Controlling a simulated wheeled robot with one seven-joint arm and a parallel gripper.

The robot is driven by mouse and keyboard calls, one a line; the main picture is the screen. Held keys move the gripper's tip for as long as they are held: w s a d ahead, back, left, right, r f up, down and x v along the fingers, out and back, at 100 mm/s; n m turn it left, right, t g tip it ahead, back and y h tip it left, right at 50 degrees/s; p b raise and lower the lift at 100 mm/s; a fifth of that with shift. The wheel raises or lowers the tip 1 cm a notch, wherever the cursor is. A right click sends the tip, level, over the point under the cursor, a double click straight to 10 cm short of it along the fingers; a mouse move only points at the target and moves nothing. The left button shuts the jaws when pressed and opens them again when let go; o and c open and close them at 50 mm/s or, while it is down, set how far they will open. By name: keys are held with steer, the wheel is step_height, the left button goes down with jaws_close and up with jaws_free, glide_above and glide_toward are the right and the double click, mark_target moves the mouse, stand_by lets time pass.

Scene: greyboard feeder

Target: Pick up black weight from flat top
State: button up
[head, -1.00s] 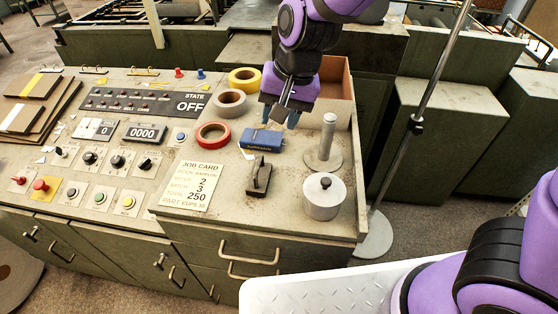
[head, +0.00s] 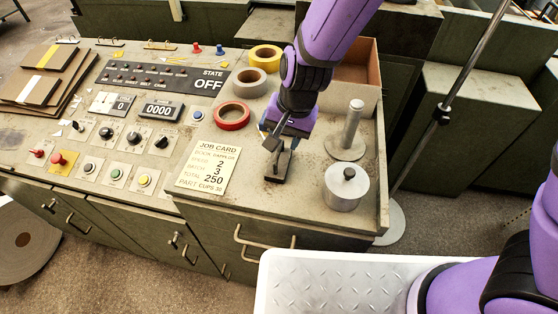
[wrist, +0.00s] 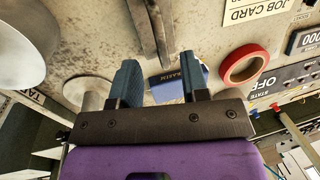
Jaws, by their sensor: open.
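The black weight (head: 278,168) sits on the flat top (head: 240,207), right of the job card, with an upright part on a dark base. In the wrist view a dark weight (wrist: 151,30) shows at the top centre, ahead of the fingers. My gripper (head: 273,138) is open and empty, just above and behind the weight in the head view; it hides part of it. In the wrist view my gripper's two blue fingers (wrist: 160,72) stand apart, with a blue box (wrist: 170,87) showing behind the gap. I cannot tell whether a finger touches the weight.
A grey cylinder with a black knob (head: 346,190) and a post on a round base (head: 350,130) stand close on the right. Red tape (head: 232,116), grey tape (head: 250,82) and yellow tape (head: 266,57) lie to the left. A job card (head: 208,166) lies left of the weight.

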mark_target(279, 148)
steer(key=shift+s+a+f, duration=0.1)
steer(key=shift+a+f, duration=0.1)
steer(key=shift+f, duration=0.55)
steer(key=shift+w+a+f, duration=0.1)
steer(key=shift+a+f, duration=0.15)
steer(key=shift+f, duration=0.55)
steer(key=shift+s+a+f, duration=0.1)
steer(key=shift+a+f, duration=0.1)
steer(key=shift+f, duration=0.55)
jaws_close()
